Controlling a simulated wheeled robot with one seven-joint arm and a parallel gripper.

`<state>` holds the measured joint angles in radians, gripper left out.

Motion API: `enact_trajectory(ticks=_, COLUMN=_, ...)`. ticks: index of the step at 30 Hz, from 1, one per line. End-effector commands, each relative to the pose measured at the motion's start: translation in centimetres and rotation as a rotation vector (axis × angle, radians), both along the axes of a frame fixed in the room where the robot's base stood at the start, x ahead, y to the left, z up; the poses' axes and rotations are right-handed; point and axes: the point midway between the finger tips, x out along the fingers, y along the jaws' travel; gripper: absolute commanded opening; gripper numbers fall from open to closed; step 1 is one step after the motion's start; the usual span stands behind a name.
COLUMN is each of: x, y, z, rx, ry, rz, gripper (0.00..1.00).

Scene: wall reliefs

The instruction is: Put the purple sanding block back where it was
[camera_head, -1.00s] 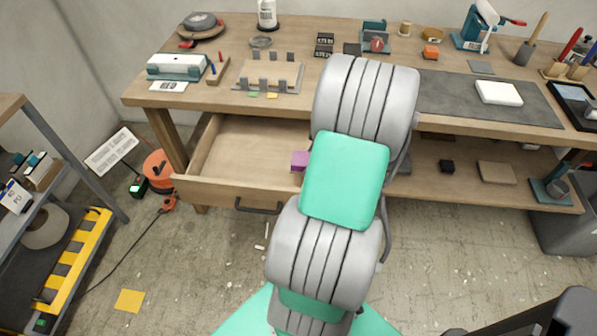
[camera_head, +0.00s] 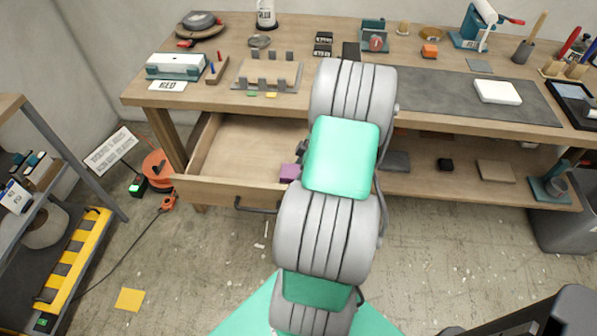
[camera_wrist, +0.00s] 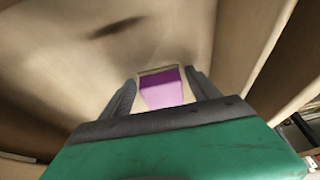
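The purple sanding block (camera_head: 289,173) is over the open drawer (camera_head: 215,189), near its front right part. In the wrist view the block (camera_wrist: 162,90), purple with a tan edge, sits between the two dark fingers of my gripper (camera_wrist: 161,88). The fingers lie close along both its sides, and my gripper appears shut on it. Pale wooden drawer surfaces surround the block in that view. Whether the block touches the drawer floor cannot be told. My arm hides the drawer's right end and most of my gripper in the head view.
The workbench (camera_head: 225,80) above the drawer carries a slotted fixture (camera_head: 268,76), a grey mat (camera_head: 450,92) and several tools. The lower shelf (camera_head: 440,185) holds a few small blocks. A shelf rack (camera_head: 40,225) stands at the left. The drawer's left part is empty.

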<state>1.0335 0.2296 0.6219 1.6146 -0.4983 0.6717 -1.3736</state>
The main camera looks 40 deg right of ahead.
Motion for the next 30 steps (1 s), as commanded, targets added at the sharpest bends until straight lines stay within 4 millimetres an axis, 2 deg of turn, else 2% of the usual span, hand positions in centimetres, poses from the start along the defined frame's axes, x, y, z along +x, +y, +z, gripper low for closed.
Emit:
enact_trajectory(ticks=3, x=0.0, y=0.0, z=0.0, rx=0.0, ry=0.0, rz=0.0, gripper=0.79)
enact_trajectory(ticks=9, x=0.0, y=0.0, z=0.1, rx=0.0, ry=0.0, rz=0.0, gripper=0.79)
enact_trajectory(ticks=13, x=-0.2, y=-0.3, z=0.9, rx=-0.002, ry=-0.002, rz=-0.001, gripper=0.79)
enact_trajectory(ticks=17, x=-0.9, y=-1.0, z=3.4, rx=-0.005, ry=-0.003, rz=-0.002, gripper=0.79)
enact_trajectory(ticks=24, x=-2.8, y=-2.4, z=9.0, rx=-0.004, ry=-0.002, rz=-0.003, gripper=0.79)
enact_trajectory(ticks=30, x=-3.5, y=-2.9, z=11.3, rx=-0.001, ry=-0.001, rz=0.0, gripper=0.79)
